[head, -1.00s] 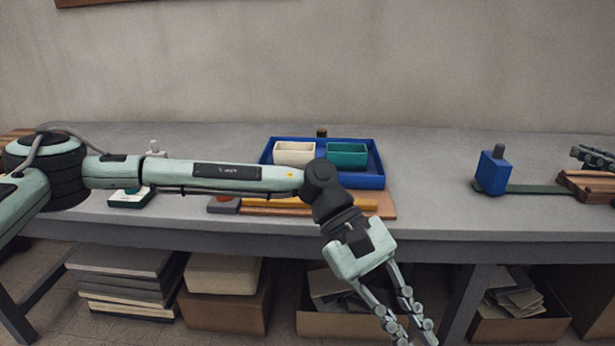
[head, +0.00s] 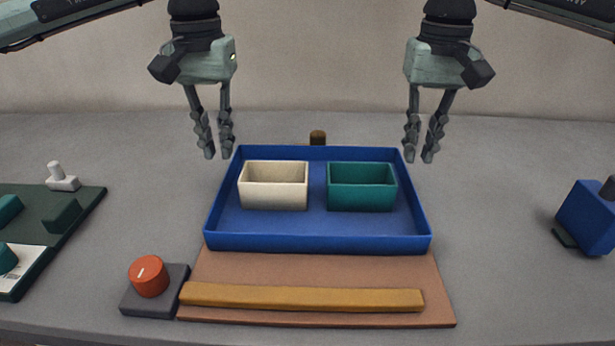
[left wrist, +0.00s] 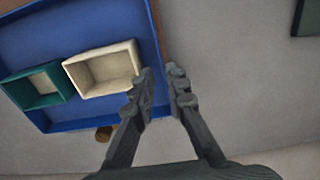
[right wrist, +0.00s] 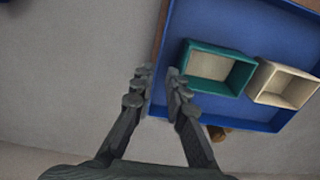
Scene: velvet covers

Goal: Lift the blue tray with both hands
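The blue tray (head: 318,243) lies flat on the table, its front part over a brown board. It holds a cream box (head: 274,188) on the left and a teal box (head: 361,190) on the right. My left gripper (head: 218,154) hangs fingers-down above the table by the tray's back left corner. My right gripper (head: 420,158) hangs likewise by the back right corner. Both grippers are open and empty, with a narrow gap between the fingers. In the left wrist view the tray (left wrist: 75,123) is left of the fingers; in the right wrist view the tray (right wrist: 188,20) is right of them.
The brown board (head: 320,275) carries an orange-brown bar (head: 300,297). A red knob (head: 149,276) on a grey base is front left. A dark green panel (head: 75,215) is far left, a blue block (head: 590,217) far right. A brown peg (head: 318,137) stands behind the tray.

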